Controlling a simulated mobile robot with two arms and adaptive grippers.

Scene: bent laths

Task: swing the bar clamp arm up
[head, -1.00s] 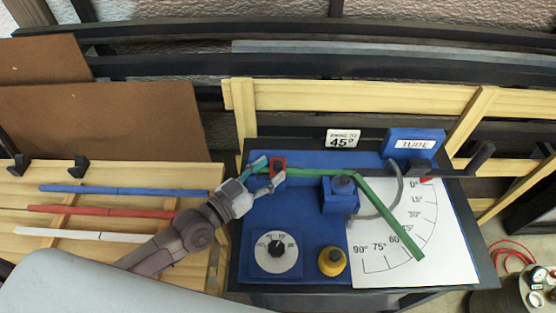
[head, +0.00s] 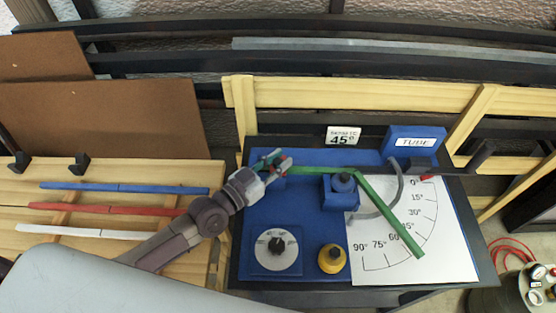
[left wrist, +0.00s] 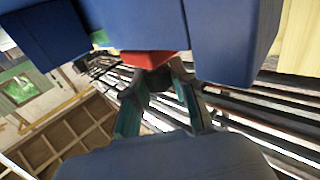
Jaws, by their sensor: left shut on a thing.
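The bar clamp's red part (head: 286,163) shows at the left end of the blue bending bench, mostly hidden behind my fingers in the head view. It also shows in the left wrist view (left wrist: 150,58), at my fingertips. My left gripper (head: 273,161) is shut on this red clamp arm; its fingers (left wrist: 160,90) reach up to it in the left wrist view. A green lath (head: 392,217) runs from the clamp past the blue former block (head: 341,195) and is bent down to the right across the white angle scale (head: 440,245). My right gripper is not in view.
A yellow button (head: 332,260) and a dial (head: 277,248) sit on the bench front. A black crank handle (head: 482,155) stands at right, near the TUBE box (head: 414,142). Blue, red and white laths lie on the left rack. A "45°" sign (head: 343,136) stands behind.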

